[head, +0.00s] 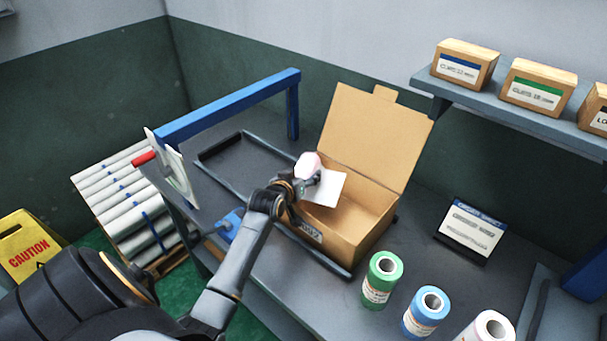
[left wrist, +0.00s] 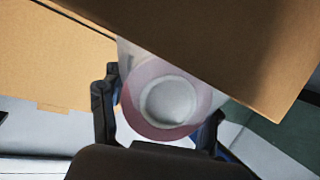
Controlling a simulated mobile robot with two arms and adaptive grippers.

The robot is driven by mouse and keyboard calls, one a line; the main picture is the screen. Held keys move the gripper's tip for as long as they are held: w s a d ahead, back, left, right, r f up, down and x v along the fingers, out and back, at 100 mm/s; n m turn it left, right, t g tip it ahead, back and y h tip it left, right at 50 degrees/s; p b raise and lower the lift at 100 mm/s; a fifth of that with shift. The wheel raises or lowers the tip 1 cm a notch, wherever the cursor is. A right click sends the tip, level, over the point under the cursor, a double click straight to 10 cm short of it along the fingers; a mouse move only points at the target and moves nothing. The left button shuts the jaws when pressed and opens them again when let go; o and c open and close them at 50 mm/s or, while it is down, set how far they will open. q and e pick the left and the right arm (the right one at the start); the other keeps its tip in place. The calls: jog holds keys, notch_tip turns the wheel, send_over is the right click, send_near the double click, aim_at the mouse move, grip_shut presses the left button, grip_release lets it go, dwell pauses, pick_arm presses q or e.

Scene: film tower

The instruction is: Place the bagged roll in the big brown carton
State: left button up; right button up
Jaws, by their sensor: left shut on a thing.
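The big brown carton (head: 365,226) stands on the bench with its lid flap raised at the back. My left gripper (head: 309,184) is at the carton's left side, by its opening. It is shut on the bagged roll (head: 308,164), a pinkish roll in a clear bag. A white sheet or label (head: 327,188) shows beside the roll, over the opening. In the left wrist view the roll (left wrist: 165,102) shows end-on between the fingers of the gripper (left wrist: 158,125), with carton board (left wrist: 225,40) close in front. The carton's inside is partly hidden. My right gripper is out of view.
Green (head: 382,279), blue (head: 426,312) and pinkish-white (head: 487,328) rolls stand at the bench front, right of the carton. A sign (head: 470,232) stands behind them. A blue frame (head: 228,108) rises at the left, and a shelf (head: 525,107) with small boxes hangs at the upper right.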

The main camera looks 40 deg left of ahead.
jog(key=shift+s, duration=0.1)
pick_arm(q)
jog(key=shift+f, duration=0.1)
jog(key=o, duration=1.1)
jog(key=shift+f, duration=0.1)
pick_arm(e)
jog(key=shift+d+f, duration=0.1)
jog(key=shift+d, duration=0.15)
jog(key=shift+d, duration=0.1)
